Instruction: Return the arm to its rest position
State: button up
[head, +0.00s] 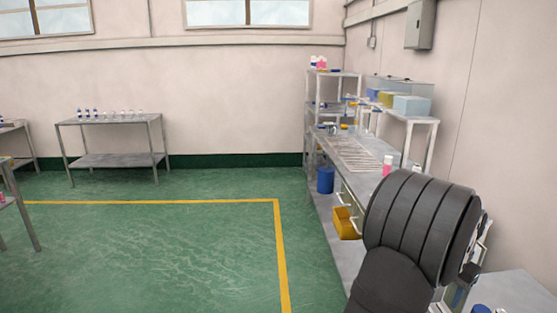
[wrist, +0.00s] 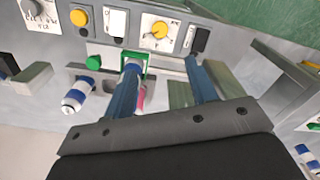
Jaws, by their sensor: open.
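My gripper (wrist: 163,72) shows in the wrist view with its two blue fingers apart. Nothing is clearly held between them. A white and blue can (wrist: 75,98) is to the left of the left finger, apart from it. Another blue and white piece (wrist: 132,66) shows at a green-framed opening, in line with the left finger's tip; I cannot tell whether they touch. A bit of pink shows beside the left finger, mostly hidden. In the head view my dark arm fills the lower right, and my gripper is hidden.
In the head view, a metal workbench (head: 352,155) with shelves and boxes runs along the right wall.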

notch_tip(320, 180, down, 16)
jog(key=shift+f+n, duration=0.2)
jog(key=shift+n, duration=0.1)
jog(key=n, duration=0.4)
jog(key=shift+r+n, duration=0.1)
jog(key=shift+n, duration=0.2)
jog(key=n, duration=0.4)
jog(key=shift+n, duration=0.4)
jog(key=shift+d+r, duration=0.1)
jog(key=shift+r, duration=1.7)
